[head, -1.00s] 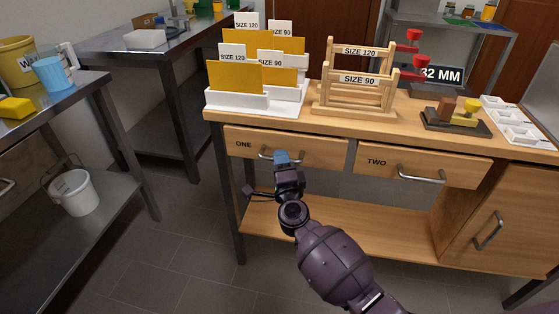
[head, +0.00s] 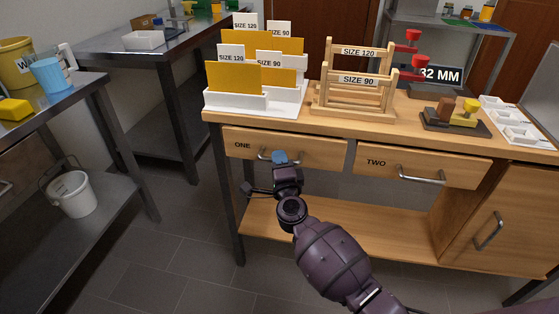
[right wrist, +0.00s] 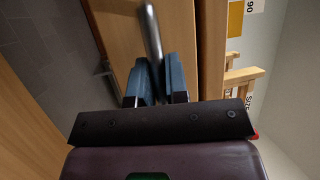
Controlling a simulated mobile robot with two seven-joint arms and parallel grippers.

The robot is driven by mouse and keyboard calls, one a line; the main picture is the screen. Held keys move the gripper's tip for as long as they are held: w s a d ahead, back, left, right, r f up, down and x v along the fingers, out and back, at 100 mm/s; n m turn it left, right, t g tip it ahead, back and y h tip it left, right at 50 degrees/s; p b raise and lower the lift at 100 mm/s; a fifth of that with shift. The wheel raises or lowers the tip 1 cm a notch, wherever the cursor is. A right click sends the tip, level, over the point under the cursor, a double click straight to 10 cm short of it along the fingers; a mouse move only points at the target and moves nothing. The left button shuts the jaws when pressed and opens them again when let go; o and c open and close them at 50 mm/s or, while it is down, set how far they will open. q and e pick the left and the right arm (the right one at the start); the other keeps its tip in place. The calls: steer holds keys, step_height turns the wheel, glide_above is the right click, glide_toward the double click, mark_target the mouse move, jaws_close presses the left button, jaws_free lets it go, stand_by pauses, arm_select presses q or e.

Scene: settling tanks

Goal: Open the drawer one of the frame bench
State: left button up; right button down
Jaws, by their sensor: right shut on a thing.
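Drawer one (head: 318,149) of the wooden frame bench (head: 420,130) is at the bench's front left, marked ONE, and looks closed. Its metal bar handle (head: 264,156) is partly hidden by my right gripper (head: 280,157). In the right wrist view the handle (right wrist: 151,35) runs down between the blue fingers of my right gripper (right wrist: 160,84), which is shut on it. Drawer two (head: 424,166) with its own handle (head: 422,178) is to the right and looks closed. My left gripper is not in view.
White holders with yellow sheets (head: 235,97) and wooden frames (head: 354,97) stand on the bench top above the drawers. A cupboard door (head: 505,225) is at the right. A steel table (head: 95,190) with a white bucket (head: 73,193) is at the left. The floor between is clear.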

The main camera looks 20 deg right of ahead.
arm_select(q)
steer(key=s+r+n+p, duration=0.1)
steer(key=p, duration=0.3)
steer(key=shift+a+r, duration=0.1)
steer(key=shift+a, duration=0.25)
arm_select(e)
steer(key=s+a, duration=0.9)
steer(key=s, duration=0.5)
steer(key=shift+s+a, duration=0.15)
steer(key=shift+a, duration=0.2)
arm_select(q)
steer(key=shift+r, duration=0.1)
arm_select(e)
steer(key=c, duration=1.1)
jaws_free()
steer(key=shift+c, duration=0.2)
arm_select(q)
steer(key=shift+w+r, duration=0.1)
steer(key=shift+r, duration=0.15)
arm_select(e)
steer(key=v, duration=1)
steer(key=shift+s, duration=0.35)
